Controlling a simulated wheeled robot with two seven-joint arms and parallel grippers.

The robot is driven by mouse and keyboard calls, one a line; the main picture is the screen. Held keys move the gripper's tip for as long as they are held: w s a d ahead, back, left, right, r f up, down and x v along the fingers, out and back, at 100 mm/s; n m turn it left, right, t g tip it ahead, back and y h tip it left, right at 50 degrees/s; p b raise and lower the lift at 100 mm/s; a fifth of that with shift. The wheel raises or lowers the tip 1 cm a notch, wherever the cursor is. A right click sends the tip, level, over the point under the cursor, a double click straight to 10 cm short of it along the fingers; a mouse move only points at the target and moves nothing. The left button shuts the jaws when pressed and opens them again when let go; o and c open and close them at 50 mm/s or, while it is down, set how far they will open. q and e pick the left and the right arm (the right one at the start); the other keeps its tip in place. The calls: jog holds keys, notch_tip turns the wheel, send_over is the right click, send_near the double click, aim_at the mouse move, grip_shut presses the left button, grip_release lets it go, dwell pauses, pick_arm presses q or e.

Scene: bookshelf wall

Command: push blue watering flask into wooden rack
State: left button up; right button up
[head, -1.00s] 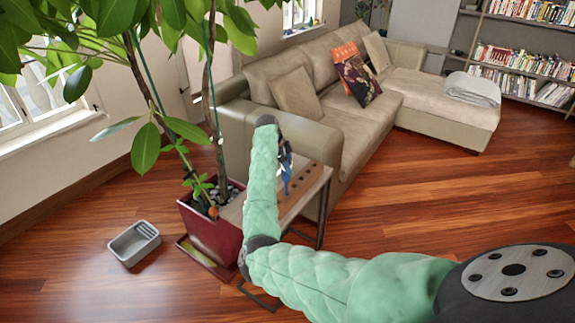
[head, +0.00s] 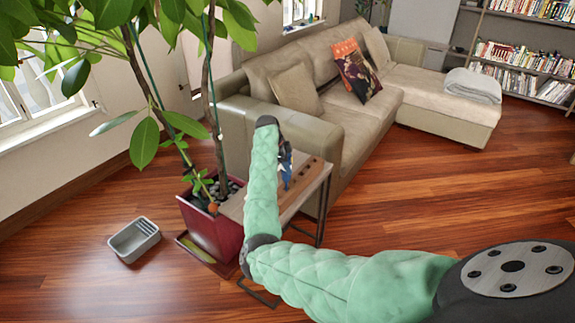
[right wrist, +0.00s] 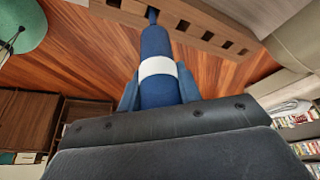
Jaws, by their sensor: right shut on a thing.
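The blue flask (right wrist: 157,48) has a white band and a narrow tip. In the right wrist view its tip meets the near face of the wooden rack (right wrist: 205,32), in line with the row of square holes. I cannot tell how deep the tip sits. My right gripper (right wrist: 157,92) is shut on the flask's body. In the head view the flask (head: 287,178) hangs tip down over the rack (head: 303,191), and my right gripper (head: 284,158) is partly hidden behind my green arm. My left gripper is not in view.
The rack lies on a small side table (head: 322,186) beside the sofa (head: 345,125). A plant in a red pot (head: 215,232) stands close on the left, its leaves hanging nearby. A grey metal tub (head: 135,241) sits on the floor. The floor at right is clear.

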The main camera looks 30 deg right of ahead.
jog(key=shift+f, duration=0.1)
jog(key=o, duration=1.5)
jog(key=p+v, duration=0.1)
jog(key=v, duration=0.2)
jog(key=p+v, duration=0.2)
jog(key=v, duration=0.1)
jog(key=p+v, duration=0.1)
jog(key=v, duration=0.2)
jog(key=shift+s+d+p, duration=0.2)
jog(key=shift+d+p, duration=0.15)
jog(key=shift+d, duration=0.05)
jog(key=shift+b+v, duration=1.55)
jog(key=shift+v, duration=2.45)
